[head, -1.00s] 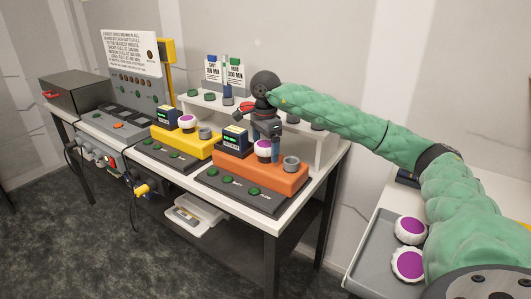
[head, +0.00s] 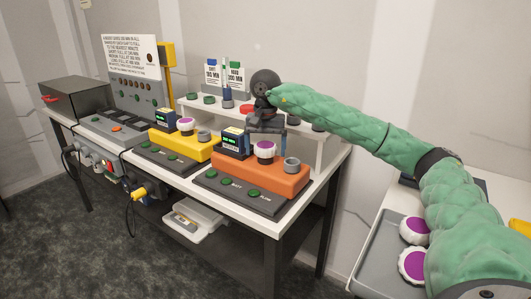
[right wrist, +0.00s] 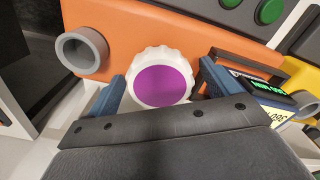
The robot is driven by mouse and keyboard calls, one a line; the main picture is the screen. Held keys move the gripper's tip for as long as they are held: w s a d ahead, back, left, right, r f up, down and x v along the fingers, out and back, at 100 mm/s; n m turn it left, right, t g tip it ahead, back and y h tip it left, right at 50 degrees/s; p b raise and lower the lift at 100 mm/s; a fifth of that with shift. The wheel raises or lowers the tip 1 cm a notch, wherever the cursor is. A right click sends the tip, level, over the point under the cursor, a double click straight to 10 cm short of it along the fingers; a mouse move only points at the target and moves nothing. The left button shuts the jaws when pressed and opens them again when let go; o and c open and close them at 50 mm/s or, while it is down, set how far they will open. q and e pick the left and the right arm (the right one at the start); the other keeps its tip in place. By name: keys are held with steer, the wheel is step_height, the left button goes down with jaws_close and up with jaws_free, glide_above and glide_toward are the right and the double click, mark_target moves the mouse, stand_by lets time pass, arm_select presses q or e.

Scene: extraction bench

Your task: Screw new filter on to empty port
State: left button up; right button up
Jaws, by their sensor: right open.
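A white ribbed filter with a purple top (head: 265,152) sits upright on the orange block (head: 262,180); what is beneath it is hidden. My right gripper (head: 267,141) is open just above and behind it. In the right wrist view the filter (right wrist: 162,84) lies between the two spread blue fingers (right wrist: 162,88), with gaps on both sides. A grey open port ring (head: 292,164) stands beside it on the same block and is empty in the right wrist view (right wrist: 82,52). My left gripper is out of view.
The yellow block (head: 180,148) carries another purple-topped filter (head: 185,125) and a grey ring (head: 204,136). A small display box (head: 233,143) stands close left of my gripper. A grey tray (head: 375,262) at right holds two filters (head: 412,265). A white shelf (head: 210,107) runs behind.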

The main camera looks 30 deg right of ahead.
steer(key=c, duration=1.1)
steer(key=m+p, duration=0.1)
steer(key=m, duration=0.5)
steer(key=shift+m, duration=0.4)
steer(key=m, duration=0.5)
steer(key=shift+m+p, duration=0.35)
steer(key=shift+m, duration=0.05)
steer(key=m, duration=0.3)
steer(key=shift+m+p, duration=0.3)
steer(key=shift+m, duration=0.1)
steer(key=m, duration=0.4)
steer(key=shift+p, duration=0.35)
steer(key=m, duration=0.3)
steer(key=shift+m+p, duration=0.35)
steer(key=shift+m, duration=0.05)
steer(key=m, duration=0.3)
steer(key=shift+p, duration=0.3)
